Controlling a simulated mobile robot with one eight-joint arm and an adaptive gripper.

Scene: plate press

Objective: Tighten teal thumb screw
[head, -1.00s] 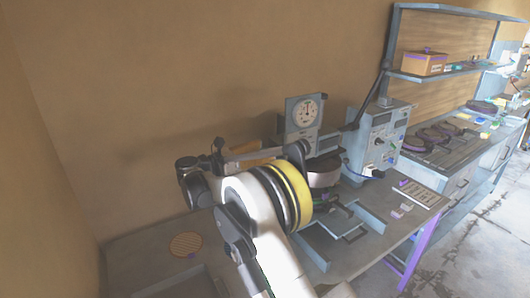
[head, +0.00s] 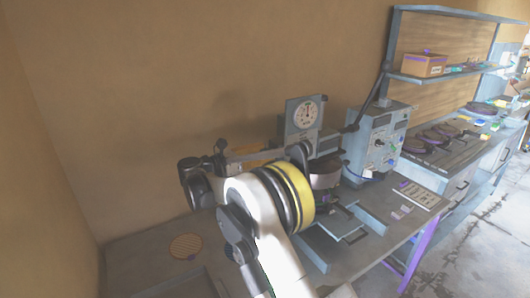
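I cannot make out a teal thumb screw; it is hidden or too small to tell. A blue-grey press-like device with a round white dial gauge (head: 305,113) stands on the bench near the wall. My arm, with its yellow-ringed joint, covers the lower left part of this device. A dark cylindrical part (head: 323,174) shows just right of my arm, under the gauge. My gripper cannot be picked out; it appears hidden behind my arm links, so its fingers and any contact do not show.
A blue-grey control box (head: 376,138) with knobs stands right of the gauge. An open blue-grey tray (head: 345,228) lies in front. A round tan mesh disc (head: 186,246) lies on the left bench. A marked plate (head: 420,194) lies at the right edge. The wall is close behind.

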